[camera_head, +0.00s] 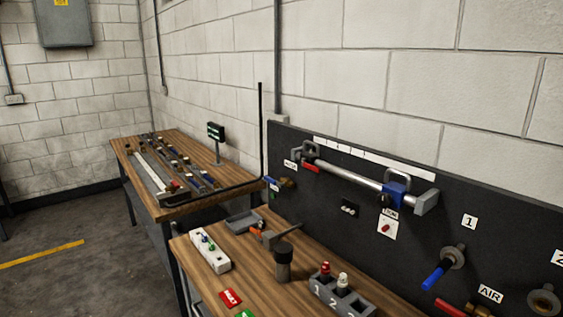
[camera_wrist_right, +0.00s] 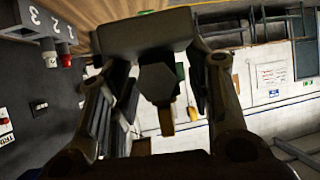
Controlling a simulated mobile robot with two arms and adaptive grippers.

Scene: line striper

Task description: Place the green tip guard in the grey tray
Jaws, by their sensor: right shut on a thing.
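The grey tray (camera_head: 240,222) lies at the back of the near bench. My right gripper (camera_wrist_right: 160,95) shows only in the wrist view, shut around a dark hexagon-ended thing (camera_wrist_right: 157,83). A small green patch (camera_wrist_right: 180,70) shows beside that thing; I cannot tell whether it is the green tip guard. My left gripper is in neither view.
A dark cylinder (camera_head: 283,265) stands on the near bench beside a grey tool with an orange part (camera_head: 257,233). A numbered rack (camera_head: 340,298) holds red and white pieces. A black panel (camera_head: 400,230) with fittings rises along the right. A second bench (camera_head: 205,208) stands beyond.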

